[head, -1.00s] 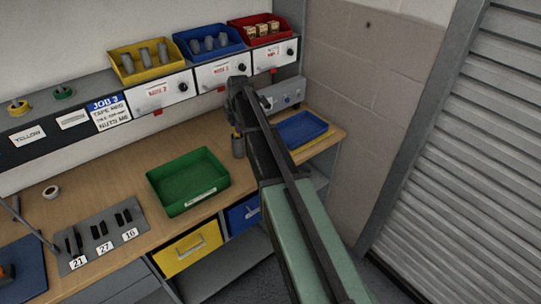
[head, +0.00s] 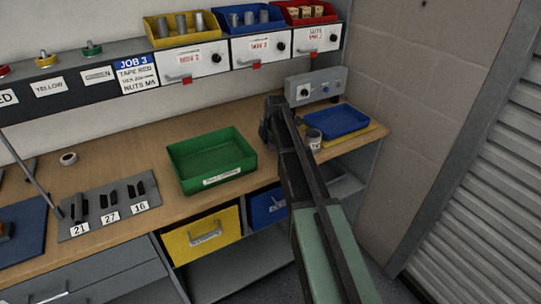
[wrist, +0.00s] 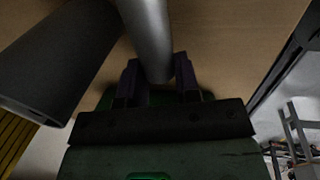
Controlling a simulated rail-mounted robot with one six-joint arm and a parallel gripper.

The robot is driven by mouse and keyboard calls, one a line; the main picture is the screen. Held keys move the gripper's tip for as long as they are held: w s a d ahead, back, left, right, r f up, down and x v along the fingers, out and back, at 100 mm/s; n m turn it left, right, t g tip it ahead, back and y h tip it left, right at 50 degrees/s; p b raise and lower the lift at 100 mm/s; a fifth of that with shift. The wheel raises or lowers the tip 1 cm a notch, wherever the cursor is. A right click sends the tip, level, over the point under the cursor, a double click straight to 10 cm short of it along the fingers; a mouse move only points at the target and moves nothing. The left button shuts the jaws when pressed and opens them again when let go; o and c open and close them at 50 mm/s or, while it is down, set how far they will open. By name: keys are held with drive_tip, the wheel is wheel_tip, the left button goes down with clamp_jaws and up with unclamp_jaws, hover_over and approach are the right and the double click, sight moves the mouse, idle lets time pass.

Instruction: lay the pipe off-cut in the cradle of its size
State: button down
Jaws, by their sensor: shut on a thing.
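A grey metal pipe off-cut (wrist: 150,35) fills the gap between the fingers of my gripper (wrist: 157,70) in the wrist view. My gripper is shut on it, and its far end runs out of the top of that view. In the head view my arm's end is over the right part of the bench; the fingers and the pipe cannot be made out there. The grey cradle plate (head: 128,222) lies at the left of the bench. It carries black cradles in groups labelled 21 (head: 77,208), 27 (head: 107,201) and 16 (head: 136,190).
A green bin (head: 211,160) stands mid-bench, between my arm and the cradle plate. A blue tray (head: 335,121) and a grey cup-like thing (head: 313,139) are at the right. A tape roll (head: 68,159) lies behind the plate. A shelf with coloured bins (head: 182,27) overhangs the back.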

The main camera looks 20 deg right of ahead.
wheel_tip(320, 180, down, 3)
drive_tip(key=shift+r+b, duration=0.1)
drive_tip(key=shift+b, duration=0.5)
drive_tip(key=shift+r, duration=0.25)
drive_tip(key=shift+f, duration=0.2)
drive_tip(key=shift+s+f, duration=0.1)
drive_tip(key=shift+f, duration=0.05)
drive_tip(key=shift+s+f+b, duration=0.1)
drive_tip(key=shift+b, duration=0.25)
